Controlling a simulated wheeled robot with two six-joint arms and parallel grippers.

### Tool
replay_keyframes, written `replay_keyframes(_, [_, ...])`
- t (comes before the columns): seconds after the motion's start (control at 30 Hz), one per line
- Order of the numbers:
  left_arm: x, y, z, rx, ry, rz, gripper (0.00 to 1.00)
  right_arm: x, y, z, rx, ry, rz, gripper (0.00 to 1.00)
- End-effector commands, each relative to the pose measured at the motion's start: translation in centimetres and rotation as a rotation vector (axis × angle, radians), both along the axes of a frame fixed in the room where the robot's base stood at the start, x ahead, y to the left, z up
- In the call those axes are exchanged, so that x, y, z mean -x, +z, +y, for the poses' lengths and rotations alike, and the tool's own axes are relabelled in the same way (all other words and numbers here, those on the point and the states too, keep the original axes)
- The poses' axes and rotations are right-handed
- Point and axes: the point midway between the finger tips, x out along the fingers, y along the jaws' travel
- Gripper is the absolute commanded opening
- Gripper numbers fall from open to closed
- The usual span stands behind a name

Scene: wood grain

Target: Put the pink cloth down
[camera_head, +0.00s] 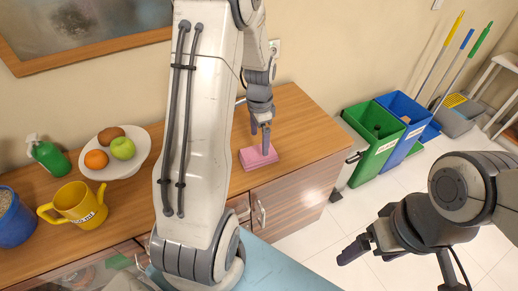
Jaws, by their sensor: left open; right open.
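The pink cloth (258,159) lies folded on the wooden cabinet top, near its right end. My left gripper (260,145) points down right above the cloth, with its fingers at the cloth's upper side. It is open; whether the fingers touch the cloth cannot be told. My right gripper (395,268) is open and empty at the lower right, over the white floor and away from the cabinet.
A fruit plate (128,168), a green spray bottle (48,156), a yellow watering can (78,205) and a blue pot (12,222) stand on the left of the cabinet top (300,125). Green (372,150) and blue (408,115) bins stand on the floor at right.

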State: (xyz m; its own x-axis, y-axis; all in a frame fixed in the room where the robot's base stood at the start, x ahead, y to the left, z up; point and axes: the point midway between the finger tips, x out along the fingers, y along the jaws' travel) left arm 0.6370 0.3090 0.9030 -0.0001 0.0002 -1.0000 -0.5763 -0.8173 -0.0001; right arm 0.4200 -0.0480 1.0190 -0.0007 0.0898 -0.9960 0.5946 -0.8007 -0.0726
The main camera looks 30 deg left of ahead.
Motion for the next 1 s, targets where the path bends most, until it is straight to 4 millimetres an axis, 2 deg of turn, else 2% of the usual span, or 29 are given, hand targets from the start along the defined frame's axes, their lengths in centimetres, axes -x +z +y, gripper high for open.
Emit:
replay_keyframes(0.03, [-0.1,1.1,0.0,-0.002,0.000,-0.005,1.00,0.0,0.1,0.0,0.000,0.000,0.000,0.91])
replay_keyframes(0.2, [0.0,3.0,0.0,0.000,0.000,-0.001,1.00,0.0,0.1,0.0,0.000,0.000,0.000,0.91])
replay_keyframes(0.6, [0.0,3.6,0.0,0.000,0.000,0.001,1.00,0.0,0.1,0.0,0.000,0.000,0.000,0.91])
replay_keyframes(0.77, [0.0,2.8,0.0,0.001,0.000,0.002,1.00,0.0,0.1,0.0,0.000,0.000,0.000,0.91])
replay_keyframes(1.0, [0.1,-1.0,0.0,0.003,0.000,0.007,1.00,0.0,0.1,0.0,0.000,0.000,0.000,0.91])
